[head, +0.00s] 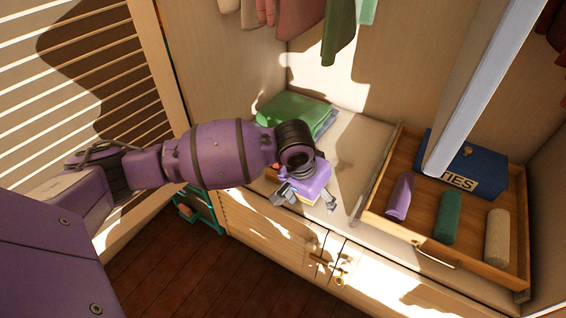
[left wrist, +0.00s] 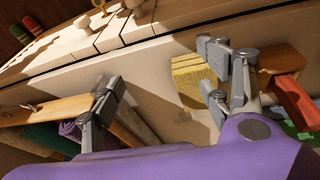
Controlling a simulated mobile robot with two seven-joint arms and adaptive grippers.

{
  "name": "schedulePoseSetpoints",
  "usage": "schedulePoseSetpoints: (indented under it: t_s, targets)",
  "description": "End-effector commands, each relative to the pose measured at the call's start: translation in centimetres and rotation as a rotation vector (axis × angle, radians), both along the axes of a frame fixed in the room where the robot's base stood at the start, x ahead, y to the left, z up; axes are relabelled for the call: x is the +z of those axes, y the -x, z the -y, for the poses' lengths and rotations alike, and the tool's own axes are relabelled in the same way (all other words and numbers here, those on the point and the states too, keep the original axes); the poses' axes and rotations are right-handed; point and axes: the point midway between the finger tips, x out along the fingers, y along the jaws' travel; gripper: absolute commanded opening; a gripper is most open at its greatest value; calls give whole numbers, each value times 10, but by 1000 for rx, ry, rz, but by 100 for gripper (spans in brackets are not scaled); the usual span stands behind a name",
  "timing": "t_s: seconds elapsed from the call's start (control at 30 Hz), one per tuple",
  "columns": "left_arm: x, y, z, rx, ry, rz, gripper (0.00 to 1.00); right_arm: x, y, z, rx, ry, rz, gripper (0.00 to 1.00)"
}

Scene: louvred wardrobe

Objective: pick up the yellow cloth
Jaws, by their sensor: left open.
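The yellow cloth (left wrist: 194,72) shows in the left wrist view, lying on the pale wardrobe shelf beside one finger of my left gripper and partly hidden by it. In the head view my left gripper (head: 303,200) is over the shelf, left of the open drawer, and covers nearly all of the cloth. In the left wrist view the fingers of my left gripper (left wrist: 160,72) are wide apart with nothing held between them. I cannot tell whether a finger touches the cloth. My right gripper is not in view.
An open wooden drawer (head: 431,236) to the right holds purple, green and beige rolls and a blue TIES box (head: 480,163). Folded green cloth (head: 290,113) lies behind my gripper. Clothes (head: 340,35) hang above. A red item (left wrist: 297,100) sits in a wooden holder.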

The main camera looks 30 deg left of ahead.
Motion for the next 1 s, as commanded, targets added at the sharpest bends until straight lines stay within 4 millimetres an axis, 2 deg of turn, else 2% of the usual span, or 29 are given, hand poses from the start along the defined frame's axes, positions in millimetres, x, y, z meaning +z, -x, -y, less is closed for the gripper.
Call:
schedulePoseSetpoints:
  t_s: [0.03,0.1,0.23,0.33,0.67,0.9,1.0]
  targets:
    - [4,-20,-8,20,-27,10,70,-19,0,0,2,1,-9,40]
    - [15,-34,-17,50,-54,8,70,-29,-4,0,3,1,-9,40]
    - [30,-47,-29,90,-85,5,70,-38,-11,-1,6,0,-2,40]
    - [33,-52,-32,104,-95,5,70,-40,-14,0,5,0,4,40]
    - [6,-62,-33,105,-94,7,70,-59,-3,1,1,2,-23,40]
    - [-29,-73,-34,104,-95,6,70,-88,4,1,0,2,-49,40]
    - [-35,-75,-34,105,-95,8,70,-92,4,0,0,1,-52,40]
